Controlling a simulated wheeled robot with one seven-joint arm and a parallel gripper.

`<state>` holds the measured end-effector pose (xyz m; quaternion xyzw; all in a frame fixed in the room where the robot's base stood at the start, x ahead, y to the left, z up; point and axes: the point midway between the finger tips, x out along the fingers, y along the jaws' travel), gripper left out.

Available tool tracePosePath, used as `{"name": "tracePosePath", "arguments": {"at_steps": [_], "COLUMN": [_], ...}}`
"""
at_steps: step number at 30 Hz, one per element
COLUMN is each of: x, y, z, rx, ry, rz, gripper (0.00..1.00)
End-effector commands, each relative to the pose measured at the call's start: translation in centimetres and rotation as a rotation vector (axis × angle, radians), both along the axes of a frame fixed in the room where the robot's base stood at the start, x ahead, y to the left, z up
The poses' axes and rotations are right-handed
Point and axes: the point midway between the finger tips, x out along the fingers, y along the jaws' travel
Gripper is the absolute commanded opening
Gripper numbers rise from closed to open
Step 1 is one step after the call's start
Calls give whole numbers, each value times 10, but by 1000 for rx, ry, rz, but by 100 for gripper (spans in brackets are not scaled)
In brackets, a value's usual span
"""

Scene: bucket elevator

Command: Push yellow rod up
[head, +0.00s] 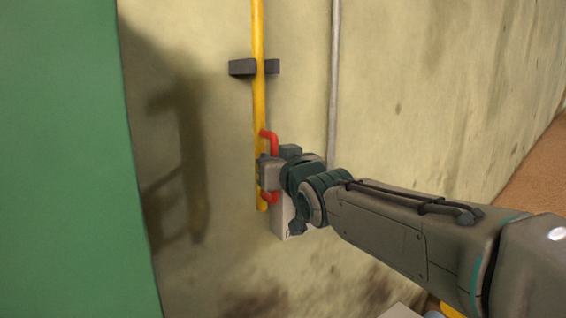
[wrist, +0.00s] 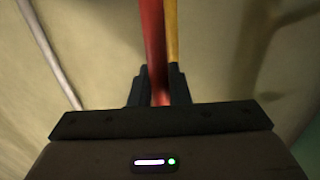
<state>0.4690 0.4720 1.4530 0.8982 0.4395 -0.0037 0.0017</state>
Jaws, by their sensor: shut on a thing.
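The yellow rod (head: 259,110) runs upright along the wall in the head view, and its lower end shows just below my gripper. A red handle (head: 270,137) is fixed to the rod's right side near that end. My gripper (head: 264,172) is shut on the middle of the red handle, and its fingers hide that part. In the wrist view, the red handle (wrist: 153,45) passes between the two dark fingers of my gripper (wrist: 159,88), with the yellow rod (wrist: 172,40) right beside it.
A dark bracket (head: 243,67) on the wall holds the rod higher up. A thin grey pipe (head: 334,80) runs upright to the right. A green panel (head: 70,160) stands at the left. A pale box-like piece (head: 283,220) shows below my gripper.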

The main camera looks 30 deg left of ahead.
Motion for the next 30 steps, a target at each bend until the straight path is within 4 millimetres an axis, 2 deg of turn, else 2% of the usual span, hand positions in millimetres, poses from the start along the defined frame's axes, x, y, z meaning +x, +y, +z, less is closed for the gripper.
{"name": "tracePosePath", "arguments": {"at_steps": [1,2,3,4,14,19,30], "x": [-3,-3,-3,-3,1,-5,-40], "y": [1,1,1,0,-3,-12,-51], "z": [9,10,10,9,5,7,7], "rx": [15,15,15,15,8,9,4], "ry": [-14,-14,-14,-14,-9,-12,-12], "rz": [5,4,4,3,-4,-7,-3], "gripper": [0,0,27,35,36,36,36]}}
